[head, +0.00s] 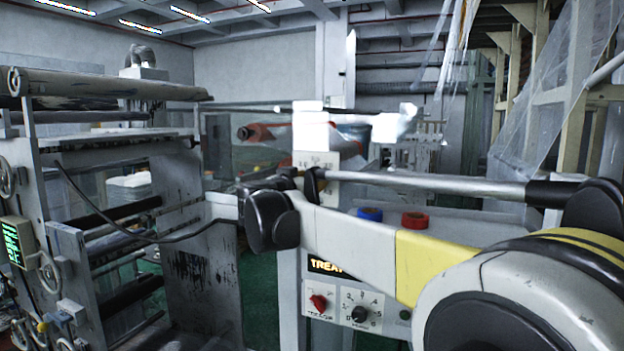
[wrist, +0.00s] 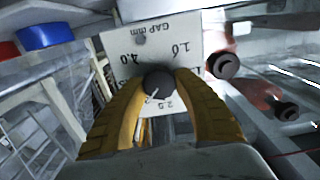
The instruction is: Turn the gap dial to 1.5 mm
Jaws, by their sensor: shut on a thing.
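The gap dial (wrist: 158,82) is a dark round knob on a pale plate (wrist: 142,42) printed "GAP mm" in the wrist view. Numbers 1.0 and 4.0 show above it and 2.5 below it; other marks are partly covered by my fingers, and I cannot see 1.5. A pale pointer line on the knob slants down and left in the picture, just left of the 2.5. My gripper (wrist: 161,80) has its two yellow fingers shut on the knob from either side. In the head view my arm reaches toward the pale plate (head: 317,160), and the knob is hidden there.
A blue button (head: 369,214) and a red button (head: 414,221) sit on the cabinet top under my arm. The cabinet front carries a red switch (head: 318,303) and another dial (head: 359,314). A roller machine (head: 100,180) stands at left.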

